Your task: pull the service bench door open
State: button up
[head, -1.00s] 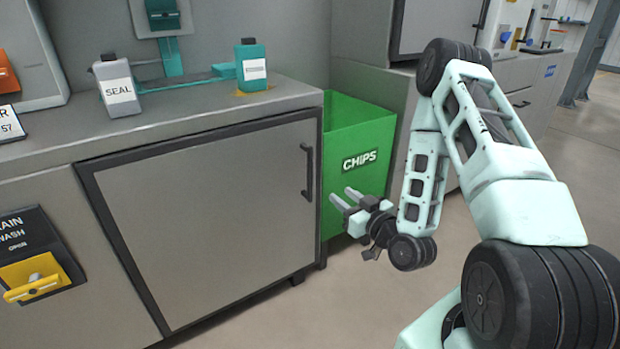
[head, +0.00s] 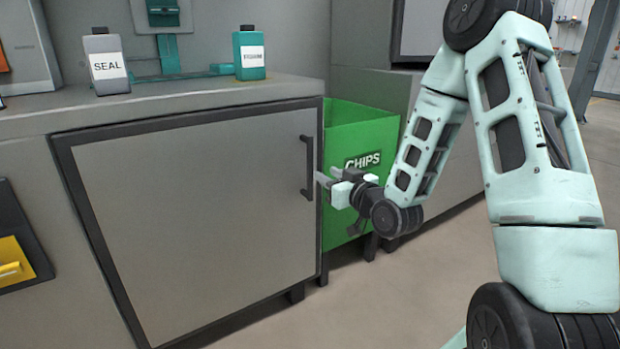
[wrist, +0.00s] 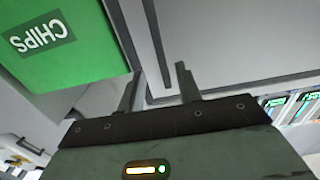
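The service bench door (head: 195,225) is a flat grey panel with a dark frame, shut flush in the bench front. Its dark vertical bar handle (head: 307,168) is near the door's right edge. My gripper (head: 321,181) is just right of the handle's lower part in the head view, fingers pointing at the door. In the wrist view my gripper (wrist: 158,85) is open with nothing between its fingertips.
A green CHIPS bin (head: 350,135) stands right of the bench, close behind my gripper. A grey SEAL bottle (head: 107,65) and a teal bottle (head: 250,55) stand on the bench top (head: 170,97). Floor is clear in front of the door.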

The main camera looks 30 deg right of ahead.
aim_at(311, 165)
jog(key=w+b, duration=0.2)
jog(key=w, duration=0.6)
jog(key=shift+w, duration=0.4)
grip_shut()
